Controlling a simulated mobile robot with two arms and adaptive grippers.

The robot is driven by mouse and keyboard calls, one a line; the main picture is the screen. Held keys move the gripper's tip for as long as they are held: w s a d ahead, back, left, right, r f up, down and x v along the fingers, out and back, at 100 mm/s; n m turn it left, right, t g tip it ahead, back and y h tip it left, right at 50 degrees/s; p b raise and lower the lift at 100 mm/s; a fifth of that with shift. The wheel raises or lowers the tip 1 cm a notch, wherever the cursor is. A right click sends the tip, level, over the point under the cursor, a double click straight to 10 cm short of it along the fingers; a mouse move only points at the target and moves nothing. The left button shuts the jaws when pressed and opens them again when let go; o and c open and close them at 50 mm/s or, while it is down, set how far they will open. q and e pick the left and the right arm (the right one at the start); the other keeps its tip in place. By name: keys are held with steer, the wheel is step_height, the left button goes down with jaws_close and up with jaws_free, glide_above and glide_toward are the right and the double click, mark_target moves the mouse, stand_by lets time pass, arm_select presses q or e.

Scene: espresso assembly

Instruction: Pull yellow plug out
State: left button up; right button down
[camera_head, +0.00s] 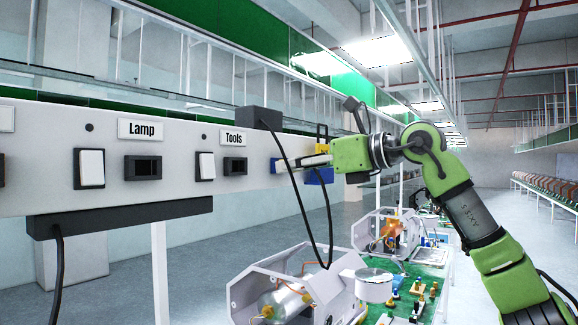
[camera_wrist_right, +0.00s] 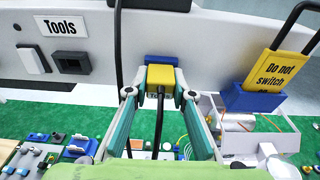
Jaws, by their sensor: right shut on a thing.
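The yellow plug (camera_wrist_right: 160,78) shows in the right wrist view, between my right gripper's fingertips (camera_wrist_right: 160,92), with a black cord (camera_wrist_right: 160,115) running from it toward the camera. A blue socket (camera_wrist_right: 163,59) on the grey panel (camera_wrist_right: 210,60) is right behind the plug. I cannot tell how deep the plug sits in it. In the head view my right gripper (camera_head: 300,163) reaches leftward to the panel's right part, beside the blue socket (camera_head: 275,166). The plug itself is hard to make out there. The gripper is shut on the plug. My left gripper is not in view.
A blue holder (camera_wrist_right: 262,103) with a yellow "Do not switch" tag (camera_wrist_right: 280,70) is right of the plug. A black cable hangs from a dark box (camera_head: 258,118) near the gripper. Labelled switches (camera_head: 91,168) sit left. Machine housings (camera_head: 290,280) stand on a green bench (camera_head: 425,285) below.

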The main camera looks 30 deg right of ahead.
steer(key=shift+v, duration=1.05)
stand_by(0.6)
steer(key=shift+s+d+f, duration=0.1)
steer(key=shift+s+d, duration=0.1)
steer(key=shift+s, duration=0.25)
steer(key=shift+s+d+f, duration=0.1)
steer(key=shift+s+d, duration=0.1)
steer(key=shift+s, duration=0.25)
steer(key=shift+s+d, duration=0.1)
steer(key=v, duration=0.2)
steer(key=shift+s+d+f+b, duration=0.15)
steer(key=shift+s+b, duration=0.15)
steer(key=shift+s, duration=0.05)
